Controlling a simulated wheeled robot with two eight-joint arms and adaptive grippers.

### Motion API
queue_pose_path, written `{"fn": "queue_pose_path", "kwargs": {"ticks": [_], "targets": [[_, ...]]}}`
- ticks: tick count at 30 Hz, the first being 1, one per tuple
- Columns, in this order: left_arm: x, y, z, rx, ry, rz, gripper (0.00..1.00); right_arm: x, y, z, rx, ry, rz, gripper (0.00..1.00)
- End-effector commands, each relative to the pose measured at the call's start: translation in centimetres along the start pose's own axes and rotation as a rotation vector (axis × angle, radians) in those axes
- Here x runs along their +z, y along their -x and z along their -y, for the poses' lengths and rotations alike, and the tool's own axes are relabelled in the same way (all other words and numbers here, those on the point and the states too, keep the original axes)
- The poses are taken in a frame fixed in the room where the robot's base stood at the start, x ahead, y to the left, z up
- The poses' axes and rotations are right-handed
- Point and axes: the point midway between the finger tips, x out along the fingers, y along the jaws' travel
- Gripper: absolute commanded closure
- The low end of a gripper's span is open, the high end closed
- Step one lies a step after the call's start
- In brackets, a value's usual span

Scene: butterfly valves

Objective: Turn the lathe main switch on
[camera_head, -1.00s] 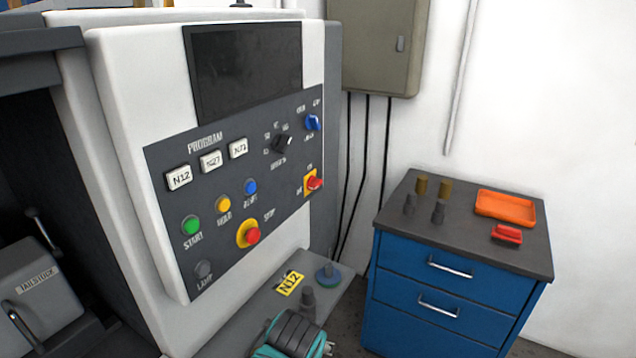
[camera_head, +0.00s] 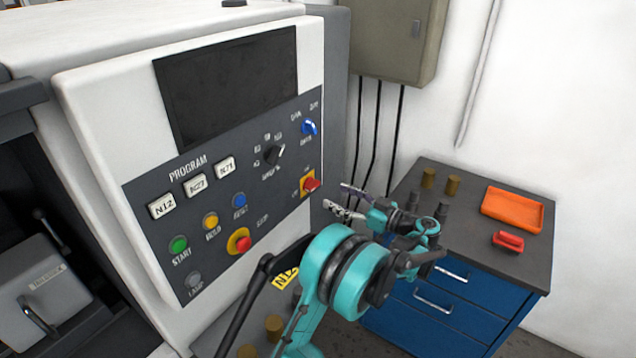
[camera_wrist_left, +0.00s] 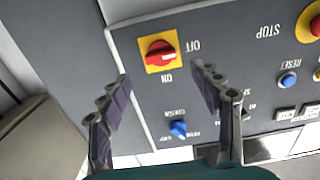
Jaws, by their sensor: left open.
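The main switch is a red knob on a yellow plate (camera_head: 310,185) at the right edge of the dark control panel (camera_head: 215,230). In the left wrist view the red knob (camera_wrist_left: 160,55) appears upside down, with OFF at its right and ON below. Its handle lies roughly sideways in that view. My left gripper (camera_head: 335,196) is just right of the switch, fingers towards the panel. In the left wrist view its two fingers (camera_wrist_left: 162,78) are spread, empty, with the switch beyond and between their tips. My right gripper is not in view.
A blue selector knob (camera_head: 309,127) sits above the switch, and a red stop button (camera_head: 240,241) on yellow lies lower left. A blue cabinet (camera_head: 480,210) with an orange tray (camera_head: 512,209) stands at right, behind my arm. A grey wall box (camera_head: 395,40) hangs behind.

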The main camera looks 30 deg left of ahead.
Motion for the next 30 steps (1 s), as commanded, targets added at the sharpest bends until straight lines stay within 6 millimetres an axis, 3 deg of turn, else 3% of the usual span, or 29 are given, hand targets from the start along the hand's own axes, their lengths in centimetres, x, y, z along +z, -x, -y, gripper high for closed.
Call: {"fn": "queue_pose_path", "kwargs": {"ticks": [15,26,30], "targets": [[0.0,-7.0,0.0,-0.006,0.011,-0.010,0.36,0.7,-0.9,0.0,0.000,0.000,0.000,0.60],[-0.1,-7.6,-0.1,-0.003,0.010,-0.009,0.36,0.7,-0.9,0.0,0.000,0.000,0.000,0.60],[-0.1,-7.6,-0.1,-0.003,0.010,-0.009,0.70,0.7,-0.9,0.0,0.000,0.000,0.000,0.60]]}}
